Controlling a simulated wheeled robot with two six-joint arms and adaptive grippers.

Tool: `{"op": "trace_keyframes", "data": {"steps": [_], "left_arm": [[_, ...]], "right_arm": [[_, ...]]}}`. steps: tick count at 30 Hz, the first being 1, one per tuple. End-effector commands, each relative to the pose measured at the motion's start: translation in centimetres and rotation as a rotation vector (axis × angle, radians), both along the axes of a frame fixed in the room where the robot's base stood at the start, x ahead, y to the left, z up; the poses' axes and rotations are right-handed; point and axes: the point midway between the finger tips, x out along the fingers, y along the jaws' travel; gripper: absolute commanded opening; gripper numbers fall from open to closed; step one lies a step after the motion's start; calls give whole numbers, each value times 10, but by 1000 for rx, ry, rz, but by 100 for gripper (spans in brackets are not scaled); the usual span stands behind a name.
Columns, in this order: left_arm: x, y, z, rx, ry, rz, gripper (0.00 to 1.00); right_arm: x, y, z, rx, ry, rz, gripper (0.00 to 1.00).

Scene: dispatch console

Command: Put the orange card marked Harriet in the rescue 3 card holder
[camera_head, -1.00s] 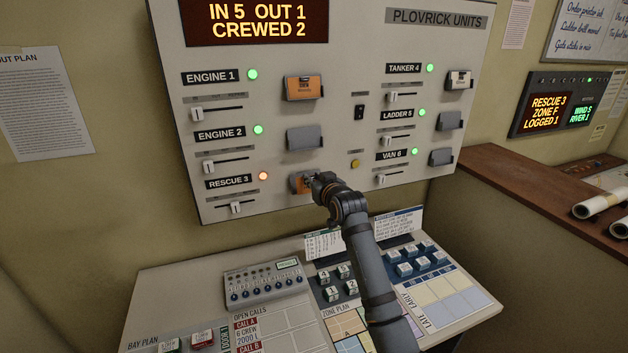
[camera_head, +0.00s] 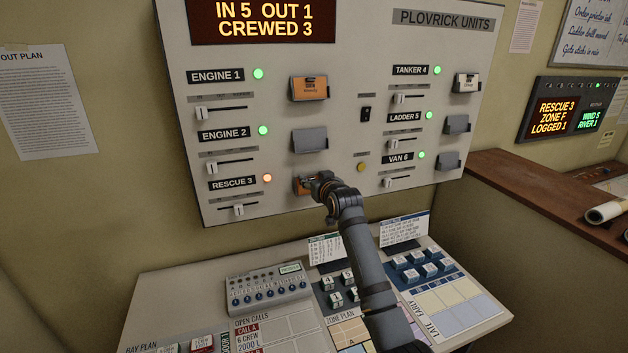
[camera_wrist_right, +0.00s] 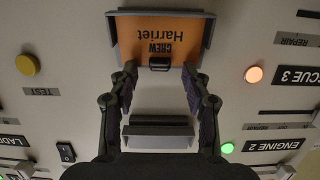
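The orange card marked Harriet (camera_wrist_right: 160,32) sits in the grey rescue 3 card holder (camera_wrist_right: 208,32), its text upside down in the right wrist view. A small black tab (camera_wrist_right: 159,66) shows at the card's edge. In the head view the orange card (camera_head: 303,185) shows partly behind my right gripper (camera_head: 316,187). In the right wrist view my right gripper (camera_wrist_right: 160,72) is open, its fingers apart on either side of the tab with gaps between. My left gripper is not in view.
Another orange card (camera_head: 310,88) is in the engine 1 holder, and a pale card is in the tanker 4 holder (camera_head: 466,83). The engine 2 holder (camera_head: 309,139) is just above rescue 3. The sloped console desk (camera_head: 185,300) lies below the panel.

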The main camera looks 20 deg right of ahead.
Motion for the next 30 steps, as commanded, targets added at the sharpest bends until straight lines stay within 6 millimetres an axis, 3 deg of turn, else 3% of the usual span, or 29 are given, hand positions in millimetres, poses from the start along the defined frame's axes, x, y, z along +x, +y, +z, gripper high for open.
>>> {"op": "trace_keyframes", "data": {"steps": [8,11,21,25,30], "left_arm": [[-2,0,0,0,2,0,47],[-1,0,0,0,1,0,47],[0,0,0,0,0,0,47],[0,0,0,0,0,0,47],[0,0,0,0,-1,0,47]], "right_arm": [[-4,0,1,0,-2,0,48],[-18,-1,4,-1,-2,0,48],[-94,-3,20,-1,-1,-1,48],[-111,-4,24,0,-2,0,48],[-119,-4,25,0,0,0,48]]}}
